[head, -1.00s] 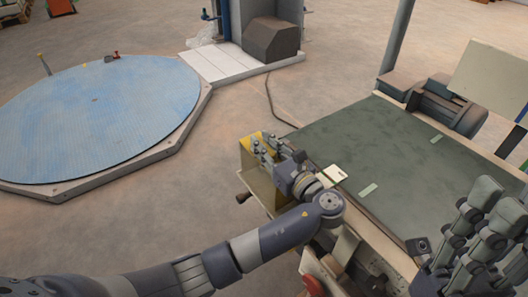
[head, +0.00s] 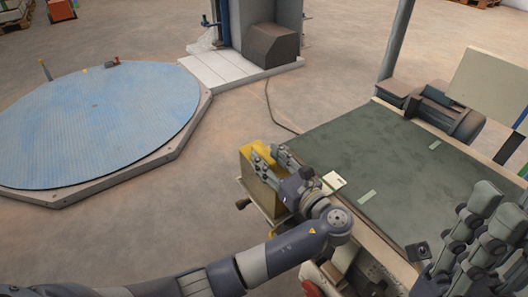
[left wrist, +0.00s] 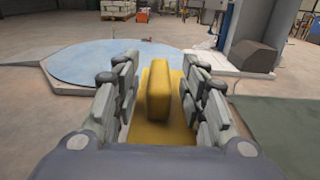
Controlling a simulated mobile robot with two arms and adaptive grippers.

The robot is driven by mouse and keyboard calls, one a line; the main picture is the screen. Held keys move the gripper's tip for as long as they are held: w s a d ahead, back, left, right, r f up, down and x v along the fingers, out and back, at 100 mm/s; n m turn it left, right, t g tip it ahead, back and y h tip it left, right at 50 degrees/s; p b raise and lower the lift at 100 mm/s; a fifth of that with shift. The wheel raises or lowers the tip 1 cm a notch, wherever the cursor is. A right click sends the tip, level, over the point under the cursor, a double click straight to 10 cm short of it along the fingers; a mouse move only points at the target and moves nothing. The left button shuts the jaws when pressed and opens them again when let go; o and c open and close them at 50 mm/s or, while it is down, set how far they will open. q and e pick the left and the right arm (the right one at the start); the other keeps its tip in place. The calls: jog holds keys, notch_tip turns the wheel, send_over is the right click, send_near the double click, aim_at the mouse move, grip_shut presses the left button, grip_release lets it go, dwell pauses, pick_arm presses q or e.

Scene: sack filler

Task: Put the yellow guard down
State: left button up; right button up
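The yellow guard (head: 265,195) sits at the near left end of the green belt table, lowered over that end. In the left wrist view it is a flat yellow plate with an upright yellow ridge (left wrist: 158,92). My left gripper (head: 272,161) is at the guard's top, with its fingers on either side of the ridge. In the left wrist view small gaps show between the fingers and the ridge, so the gripper (left wrist: 159,88) looks open. My right gripper (head: 486,222) is at the right edge, fingers up and apart, empty.
The green belt (head: 385,165) is mostly clear, with a pale card (head: 333,182) near its left edge. A motor (head: 445,108) stands behind it. A blue round platform (head: 95,120) lies on the floor at left. Open floor separates it from the table.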

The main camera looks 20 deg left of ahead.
pick_arm(q)
jog(key=p+v, duration=0.1)
jog(key=v, duration=0.4)
dwell(0.4)
jog(key=shift+s, duration=0.1)
